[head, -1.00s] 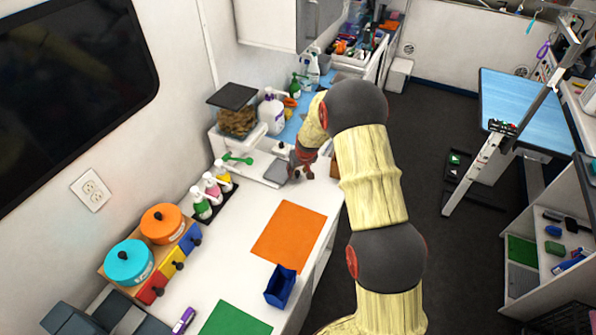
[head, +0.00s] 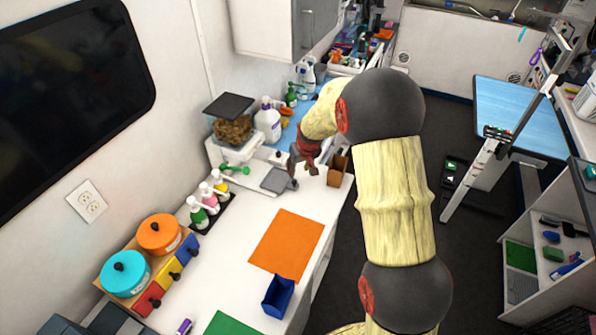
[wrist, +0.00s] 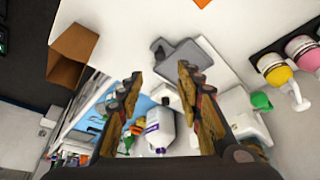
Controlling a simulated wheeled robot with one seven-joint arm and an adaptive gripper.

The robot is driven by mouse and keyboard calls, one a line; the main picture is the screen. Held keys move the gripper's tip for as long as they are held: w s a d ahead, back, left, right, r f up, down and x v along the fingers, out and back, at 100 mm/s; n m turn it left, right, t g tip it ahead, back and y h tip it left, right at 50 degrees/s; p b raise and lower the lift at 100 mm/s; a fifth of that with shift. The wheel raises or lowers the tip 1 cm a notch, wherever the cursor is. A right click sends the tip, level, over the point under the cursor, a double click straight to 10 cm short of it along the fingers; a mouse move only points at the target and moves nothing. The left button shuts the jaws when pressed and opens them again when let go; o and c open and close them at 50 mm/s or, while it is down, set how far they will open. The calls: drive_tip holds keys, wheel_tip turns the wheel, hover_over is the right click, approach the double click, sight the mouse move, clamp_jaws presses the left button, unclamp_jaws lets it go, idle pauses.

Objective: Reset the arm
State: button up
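My gripper (head: 305,170) hangs over the white counter (head: 250,220), near its far part, beside a grey flat plate (head: 278,180). In the wrist view my gripper (wrist: 158,80) has its two fingers spread wide apart, with nothing between the tips. The grey plate (wrist: 186,58) shows just beyond the fingertips. A brown open box (head: 338,170) stands to the right of my gripper at the counter edge; it also shows in the wrist view (wrist: 72,55). My arm reaches from the lower right over the counter's right edge.
An orange mat (head: 287,244), a blue bin (head: 278,296) and a green mat (head: 232,325) lie along the counter. Pump bottles (head: 210,197), colored drawers (head: 165,275), a white jug (head: 267,122) and a dispenser (head: 232,122) line the wall. A blue table (head: 520,115) stands right across dark floor.

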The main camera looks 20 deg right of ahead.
idle(0.5)
drive_tip(key=s+a+f+m+g, duration=0.1)
drive_tip(key=s+a+f+g, duration=0.15)
drive_tip(key=s, duration=0.75)
drive_tip(key=s+a+r+t+b, duration=0.1)
drive_tip(key=s+a+r+b, duration=0.1)
drive_tip(key=s+r, duration=0.4)
drive_tip(key=s+a+r+t+b, duration=0.1)
drive_tip(key=s+r+b, duration=0.3)
drive_tip(key=s, duration=1)
drive_tip(key=s+a+r+n+t+b, duration=0.1)
drive_tip(key=s+a+r+b, duration=0.2)
drive_tip(key=s+r, duration=0.5)
drive_tip(key=shift+s+t, duration=0.35)
drive_tip(key=shift+s, duration=0.95)
drive_tip(key=shift+a, duration=0.1)
